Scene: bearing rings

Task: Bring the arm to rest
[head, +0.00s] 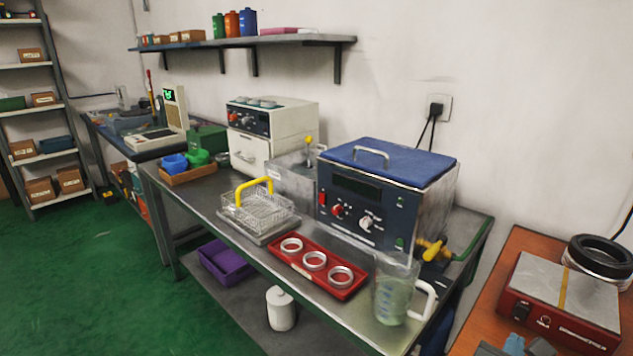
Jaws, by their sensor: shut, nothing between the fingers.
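Three metal bearing rings lie in a row in a red tray (346,293) on the steel bench: the left ring (291,246), the middle ring (315,261) and the right ring (340,277). A wire basket (258,212) with a yellow handle stands on a flat plate behind them to the left. A box-shaped machine (350,211) with a blue lid and a front control panel stands behind the tray; its lid is down.
A clear jug (393,288) stands near the bench's right front. A white cabinet (267,127) and blue and green bins (185,162) stand farther back. An orange table (487,308) at right holds a red-based device (563,297) and a black coil (600,256). Green floor at left is clear.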

